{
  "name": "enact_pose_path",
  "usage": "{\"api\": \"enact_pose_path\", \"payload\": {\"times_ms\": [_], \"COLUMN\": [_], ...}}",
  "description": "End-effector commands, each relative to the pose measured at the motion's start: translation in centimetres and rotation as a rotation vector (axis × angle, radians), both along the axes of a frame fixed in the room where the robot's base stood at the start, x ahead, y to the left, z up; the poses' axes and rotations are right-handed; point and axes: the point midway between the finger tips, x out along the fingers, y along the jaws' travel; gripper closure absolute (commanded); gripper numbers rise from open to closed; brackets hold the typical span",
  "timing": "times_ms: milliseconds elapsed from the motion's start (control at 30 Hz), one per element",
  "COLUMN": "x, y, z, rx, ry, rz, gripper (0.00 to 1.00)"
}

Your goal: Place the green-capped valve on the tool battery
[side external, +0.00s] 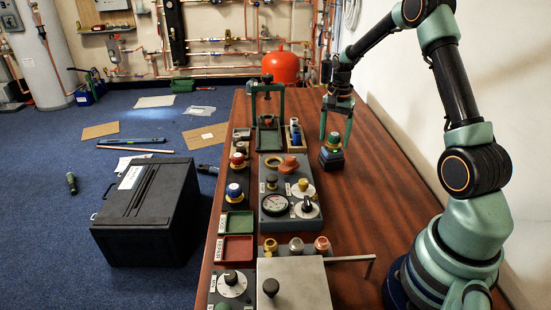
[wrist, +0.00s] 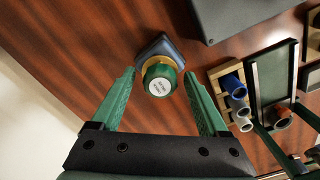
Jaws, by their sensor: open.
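The green-capped valve (wrist: 160,80) has a round green cap with a white label and a yellow-brass body. It stands upright on the dark blue tool battery (wrist: 156,46), and both also show in the side external view, the valve (side external: 334,138) above the battery (side external: 331,160). My gripper (wrist: 159,73) is open, with one green finger on each side of the valve. In the wrist view a gap shows between each finger and the cap. In the side external view my gripper (side external: 336,141) points down over the valve.
A grey gauge panel (side external: 273,206) stands to the left of the battery. A green clamp frame (side external: 267,92) and a small rack (side external: 295,136) of cylinders are nearby. Green (side external: 235,213) and red (side external: 221,249) trays lie nearer the front. Bare wood table (side external: 375,165) lies right of the battery.

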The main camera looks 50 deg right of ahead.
Motion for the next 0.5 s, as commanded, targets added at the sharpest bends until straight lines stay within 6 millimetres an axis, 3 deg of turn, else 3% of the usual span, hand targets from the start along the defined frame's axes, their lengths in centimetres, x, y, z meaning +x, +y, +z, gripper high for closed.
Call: {"api": "enact_pose_path", "payload": {"times_ms": [167,500], "x": [0.0,0.1], "y": [0.0,-0.1], "z": [0.9,7.5], "rx": [-0.001,-0.003], "ry": [-0.001,-0.005], "rz": [0.0,0.0], "gripper": [0.22,0.22]}}
